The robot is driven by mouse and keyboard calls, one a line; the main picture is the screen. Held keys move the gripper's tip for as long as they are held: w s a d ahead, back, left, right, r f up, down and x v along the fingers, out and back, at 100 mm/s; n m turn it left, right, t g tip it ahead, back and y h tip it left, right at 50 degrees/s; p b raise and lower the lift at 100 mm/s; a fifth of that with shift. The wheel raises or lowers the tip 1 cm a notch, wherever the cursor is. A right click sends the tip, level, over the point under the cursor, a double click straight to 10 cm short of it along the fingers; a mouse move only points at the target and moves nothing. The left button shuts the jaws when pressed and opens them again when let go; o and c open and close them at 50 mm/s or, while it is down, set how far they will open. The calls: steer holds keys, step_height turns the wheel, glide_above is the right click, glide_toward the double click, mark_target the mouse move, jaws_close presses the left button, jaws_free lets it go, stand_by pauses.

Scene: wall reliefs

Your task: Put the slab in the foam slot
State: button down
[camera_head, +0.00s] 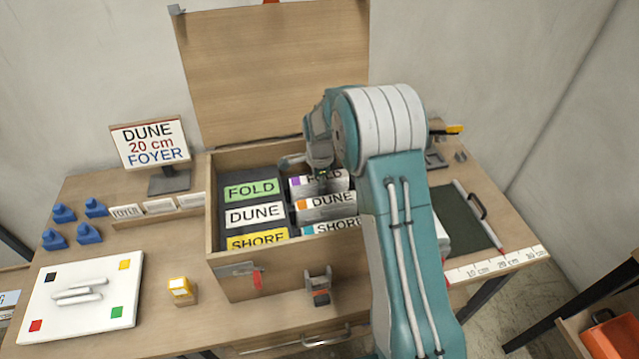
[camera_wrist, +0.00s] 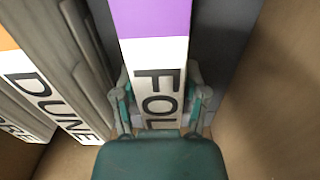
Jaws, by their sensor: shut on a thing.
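A wooden crate (camera_head: 238,269) stands open with dark foam (camera_head: 237,178) inside. Slabs labelled FOLD (camera_head: 335,182), DUNE (camera_head: 328,203) and SHORE (camera_head: 333,227) show in its right half. My gripper's tips are partly hidden in the head view. I cannot tell how deep the FOLD slab sits in its slot.
Green FOLD (camera_head: 252,190), white DUNE (camera_head: 255,214) and yellow SHORE (camera_head: 258,239) labels lie in the crate's left half. A sign (camera_head: 150,143) reads DUNE, 20 cm, FOYER. A white board (camera_head: 82,292) lies left; a dark mat (camera_head: 462,222) and ruler (camera_head: 497,265) lie right.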

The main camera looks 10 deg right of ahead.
steer(key=shift+c, duration=0.6)
jaws_free()
